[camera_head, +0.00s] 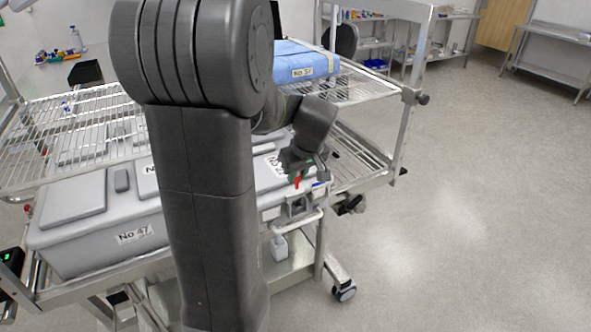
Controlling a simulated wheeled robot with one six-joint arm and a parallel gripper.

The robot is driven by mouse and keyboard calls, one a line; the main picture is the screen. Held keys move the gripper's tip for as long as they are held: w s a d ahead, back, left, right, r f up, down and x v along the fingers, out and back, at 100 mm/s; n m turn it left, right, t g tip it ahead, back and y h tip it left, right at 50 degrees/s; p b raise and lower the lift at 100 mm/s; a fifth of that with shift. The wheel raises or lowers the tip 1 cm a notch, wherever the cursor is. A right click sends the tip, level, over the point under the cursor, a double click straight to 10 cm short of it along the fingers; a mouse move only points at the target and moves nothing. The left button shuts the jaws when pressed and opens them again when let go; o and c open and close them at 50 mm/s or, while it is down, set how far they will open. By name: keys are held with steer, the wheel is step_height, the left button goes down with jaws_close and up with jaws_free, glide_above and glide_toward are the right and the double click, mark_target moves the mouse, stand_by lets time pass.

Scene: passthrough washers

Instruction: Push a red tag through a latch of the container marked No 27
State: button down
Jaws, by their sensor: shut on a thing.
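My gripper (299,174) is shut on a small red tag (297,182) at the right end of the lower shelf. The tag hangs just above a grey metal latch (298,207) on the end of a grey container (270,176). I cannot tell whether the tag touches the latch. The container's top label (271,161) reads "No 2" and its last digit is hidden by my gripper. My arm hides the container's left part.
Another grey container marked No 47 (75,235) stands at the left on the rack. A wire shelf (345,88) above holds a blue wrapped pack marked No 51 (310,62). A white block (279,247) hangs below the latch. The floor at the right is clear.

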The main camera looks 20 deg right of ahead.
mark_target(297, 188)
steer(key=shift+f+b, duration=1.5)
steer(key=shift+f, duration=1.05)
steer(key=shift+s, duration=0.1)
steer(key=shift+f+b, duration=0.15)
steer(key=shift+b, duration=0.15)
